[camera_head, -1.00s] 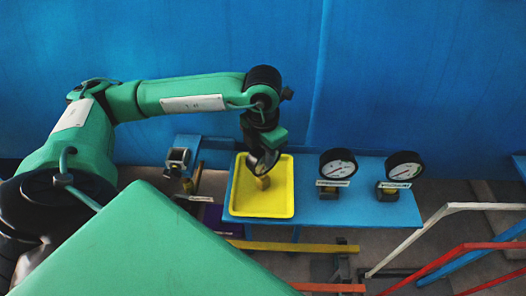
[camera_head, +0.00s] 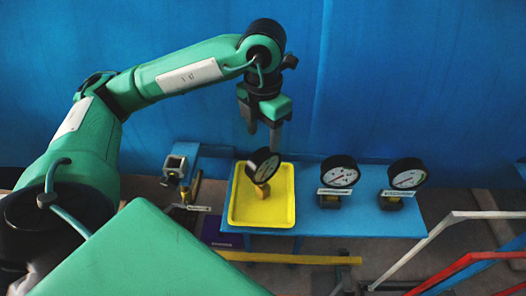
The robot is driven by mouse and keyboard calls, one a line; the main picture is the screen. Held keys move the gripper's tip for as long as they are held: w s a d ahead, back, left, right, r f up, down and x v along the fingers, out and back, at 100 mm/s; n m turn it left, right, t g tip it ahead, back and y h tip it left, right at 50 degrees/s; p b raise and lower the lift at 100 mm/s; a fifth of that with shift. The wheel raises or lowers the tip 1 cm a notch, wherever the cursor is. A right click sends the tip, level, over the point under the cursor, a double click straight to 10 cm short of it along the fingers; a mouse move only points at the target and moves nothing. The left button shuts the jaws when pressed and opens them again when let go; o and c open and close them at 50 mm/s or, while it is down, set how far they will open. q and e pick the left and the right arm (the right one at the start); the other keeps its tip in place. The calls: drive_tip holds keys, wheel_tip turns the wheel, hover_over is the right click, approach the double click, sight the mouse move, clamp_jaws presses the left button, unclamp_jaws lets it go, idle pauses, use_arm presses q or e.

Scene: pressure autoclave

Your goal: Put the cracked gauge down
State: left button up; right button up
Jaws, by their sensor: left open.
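The cracked gauge (camera_head: 263,166), with a black round case and a brass-coloured base, stands in the yellow tray (camera_head: 284,210), its dial tilted. Cracks on its dial are too small to make out. My left gripper (camera_head: 263,138) is open and empty, above and behind the gauge, its fingers pointing down and apart from it. My right gripper is not in view.
Two more black gauges with white dials, one in the middle (camera_head: 339,173) and one at the right (camera_head: 406,175), stand on the blue table (camera_head: 366,220) with labels. A small grey fitting (camera_head: 175,168) is left of the tray. Coloured rails (camera_head: 470,262) lie at lower right.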

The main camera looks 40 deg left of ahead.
use_arm(q)
drive_tip(key=shift+r, duration=1.5)
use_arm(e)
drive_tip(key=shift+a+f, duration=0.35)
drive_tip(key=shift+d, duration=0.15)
